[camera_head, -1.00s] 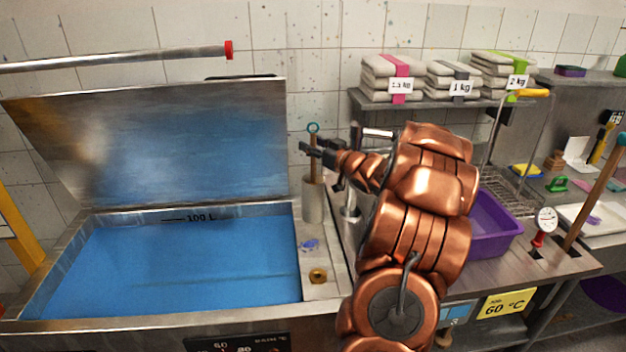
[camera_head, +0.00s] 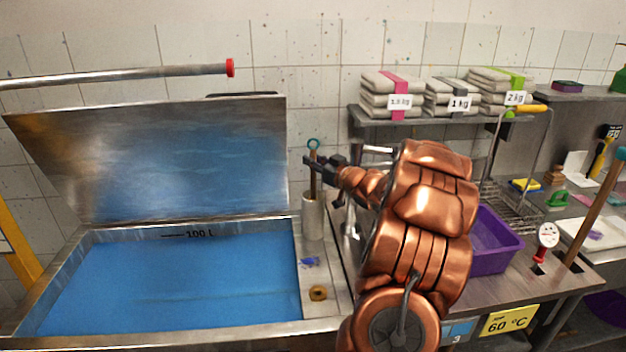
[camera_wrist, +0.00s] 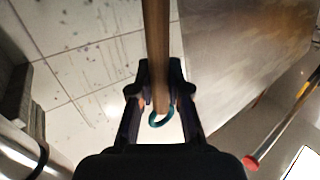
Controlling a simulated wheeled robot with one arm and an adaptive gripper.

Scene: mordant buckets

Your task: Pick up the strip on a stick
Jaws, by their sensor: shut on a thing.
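The strip on a stick shows as a wooden stick (camera_head: 313,183) with a teal ring at its top. It stands upright in a grey cylinder (camera_head: 312,222) on the ledge right of the blue vat; its lower part is hidden inside. My gripper (camera_head: 309,161) reaches in from the right and is shut on the stick just below the ring. The strip itself is not visible.
The vat (camera_head: 170,325) of blue liquid lies left, with its raised metal lid (camera_head: 150,160) behind. A blue scrap (camera_head: 310,261) and a brass ring (camera_head: 318,293) lie on the ledge. A purple tub (camera_head: 497,250) stands right of my arm; a shelf with cloth stacks (camera_head: 450,100) is behind.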

